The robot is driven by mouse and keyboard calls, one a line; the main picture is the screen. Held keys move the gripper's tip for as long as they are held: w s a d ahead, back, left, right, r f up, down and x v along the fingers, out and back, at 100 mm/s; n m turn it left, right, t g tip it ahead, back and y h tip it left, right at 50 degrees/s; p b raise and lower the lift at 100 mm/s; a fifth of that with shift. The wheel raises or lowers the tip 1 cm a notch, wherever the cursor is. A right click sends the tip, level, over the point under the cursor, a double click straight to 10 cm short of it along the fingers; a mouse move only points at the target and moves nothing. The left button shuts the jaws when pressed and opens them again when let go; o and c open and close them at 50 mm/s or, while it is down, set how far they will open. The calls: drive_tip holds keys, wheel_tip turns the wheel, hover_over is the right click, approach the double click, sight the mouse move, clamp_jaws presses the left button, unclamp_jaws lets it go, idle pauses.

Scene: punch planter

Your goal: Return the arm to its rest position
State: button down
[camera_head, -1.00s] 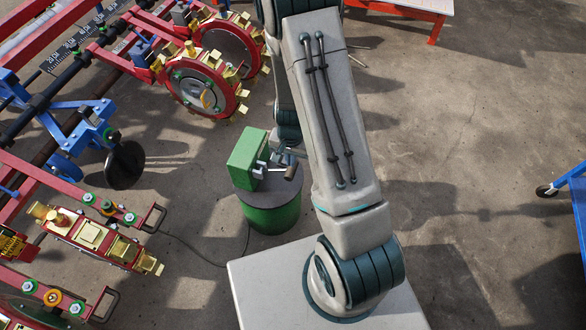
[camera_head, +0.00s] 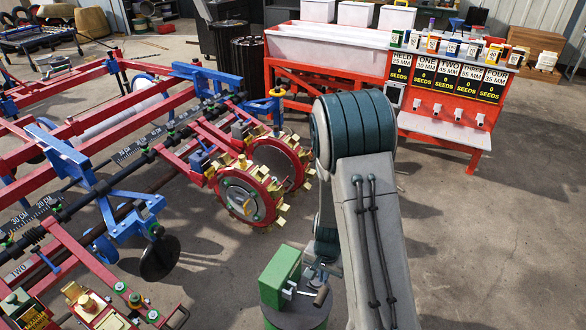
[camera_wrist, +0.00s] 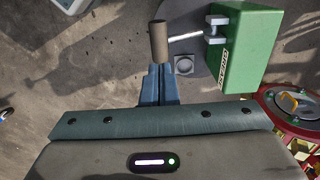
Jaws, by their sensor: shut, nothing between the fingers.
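My arm (camera_head: 366,215) rises at the right of the green machine in the head view, its elbow high and its forearm hanging down behind. In the wrist view my gripper (camera_wrist: 158,72) is shut with nothing between its fingers. A brown cylindrical crank handle (camera_wrist: 158,41) shows just beyond the fingertips; I cannot tell whether they touch. A grey rod joins the handle to the green box (camera_wrist: 242,50). The green box (camera_head: 280,276) also shows in the head view, standing on a round drum (camera_head: 302,316). My arm partly hides the gripper there.
A red and blue planter frame (camera_head: 120,165) with punch wheels (camera_head: 247,195) fills the left, close to the green box. A red seed station (camera_head: 455,95) stands at the back right. Concrete floor (camera_head: 490,225) is open at the right.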

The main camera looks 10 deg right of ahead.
drive_tip(key=s+r+n+t+p, duration=0.1)
drive_tip(key=s+r+p, duration=0.3)
drive_tip(key=r, duration=1)
drive_tip(key=s+r+n+t+p, duration=0.1)
drive_tip(key=s+r+n+p, duration=0.2)
drive_tip(key=r, duration=1.1)
drive_tip(key=s+a+r+n+p, duration=0.1)
drive_tip(key=s+r+n+p, duration=0.2)
drive_tip(key=r, duration=1.1)
drive_tip(key=s+p, duration=0.3)
drive_tip(key=shift+s+r+t, duration=0.15)
drive_tip(key=shift+s+t, duration=0.25)
